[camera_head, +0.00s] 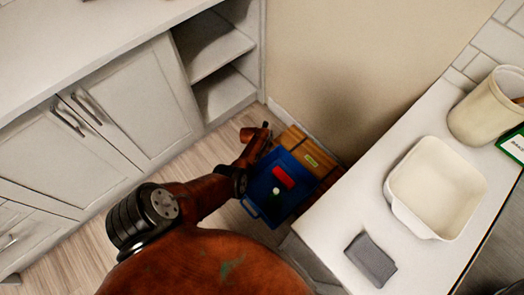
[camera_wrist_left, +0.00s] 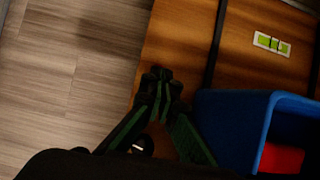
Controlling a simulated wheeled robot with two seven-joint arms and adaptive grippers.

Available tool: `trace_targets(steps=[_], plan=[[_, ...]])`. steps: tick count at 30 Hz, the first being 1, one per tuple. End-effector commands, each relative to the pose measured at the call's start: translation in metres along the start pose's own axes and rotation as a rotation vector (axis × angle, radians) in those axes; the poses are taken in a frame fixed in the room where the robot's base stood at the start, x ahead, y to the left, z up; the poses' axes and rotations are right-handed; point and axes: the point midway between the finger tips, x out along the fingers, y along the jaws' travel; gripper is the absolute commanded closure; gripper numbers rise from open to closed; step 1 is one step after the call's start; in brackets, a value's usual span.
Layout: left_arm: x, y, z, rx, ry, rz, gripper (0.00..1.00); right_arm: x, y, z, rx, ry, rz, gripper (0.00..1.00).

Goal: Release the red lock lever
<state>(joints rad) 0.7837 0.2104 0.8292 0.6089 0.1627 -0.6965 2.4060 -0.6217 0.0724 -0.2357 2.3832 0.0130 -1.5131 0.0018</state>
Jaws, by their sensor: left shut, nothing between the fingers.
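No part is clearly recognisable as a lock lever. A red block-like piece (camera_head: 283,177) lies in an open blue bin (camera_head: 263,203); part of it also shows in the wrist view (camera_wrist_left: 282,159). The blue bin rests against or on a brown wooden crate (camera_head: 291,138) with dark straps and a green-and-white label. My left gripper (camera_wrist_left: 162,76) is shut and empty, its fingertips over the crate's edge, left of the bin. In the head view the left gripper (camera_head: 265,126) is small and partly hidden by its wrist. My right gripper is out of view.
A small white round thing (camera_head: 276,191) lies in the bin near the red piece. White cabinets (camera_head: 120,110) and open shelves (camera_head: 215,60) stand to the left. A white counter (camera_head: 335,220) with a cream dish (camera_head: 437,185) is to the right. Wood floor is open at left.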

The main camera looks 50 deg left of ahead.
Motion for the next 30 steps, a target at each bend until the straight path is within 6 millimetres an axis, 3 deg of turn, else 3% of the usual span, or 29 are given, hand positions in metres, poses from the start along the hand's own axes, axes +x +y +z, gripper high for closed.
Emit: trace_targets(steps=[13, 30], plan=[[-0.015, 0.000, 0.010, 0.000, -0.003, 0.000, 1.00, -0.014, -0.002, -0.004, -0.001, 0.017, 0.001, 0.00], [-0.021, -0.001, 0.010, 0.001, -0.004, -0.001, 1.00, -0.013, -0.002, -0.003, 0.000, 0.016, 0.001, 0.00]])
